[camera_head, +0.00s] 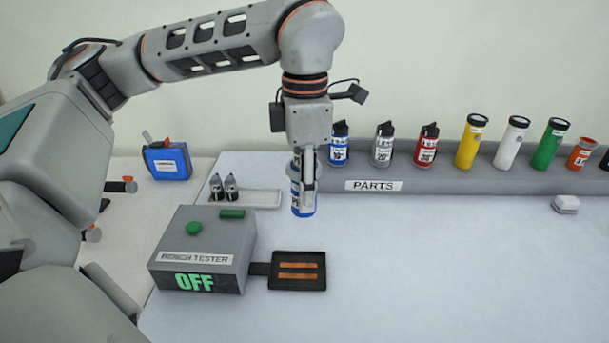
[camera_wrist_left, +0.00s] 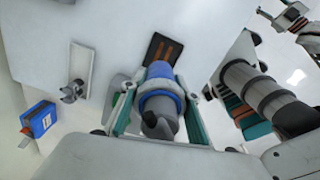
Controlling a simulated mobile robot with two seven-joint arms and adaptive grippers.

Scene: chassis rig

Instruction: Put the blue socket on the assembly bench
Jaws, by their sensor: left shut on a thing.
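My left gripper (camera_head: 307,180) is shut on the blue socket (camera_head: 301,203), a blue cylinder with a pale label. It holds the socket roughly upright in the air, above the assembly bench (camera_head: 430,270) and behind the dark pad. In the left wrist view the blue socket (camera_wrist_left: 158,88) sits between the two fingers of the left gripper (camera_wrist_left: 158,105), its blue ring and grey end towards the camera.
A grey bench tester (camera_head: 205,255) reading OFF joins a dark pad (camera_head: 297,257) with two copper strips. A parts rack (camera_head: 450,180) with several coloured cylinders runs along the back. A small tray (camera_head: 258,197) and a blue box (camera_head: 167,162) stand left.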

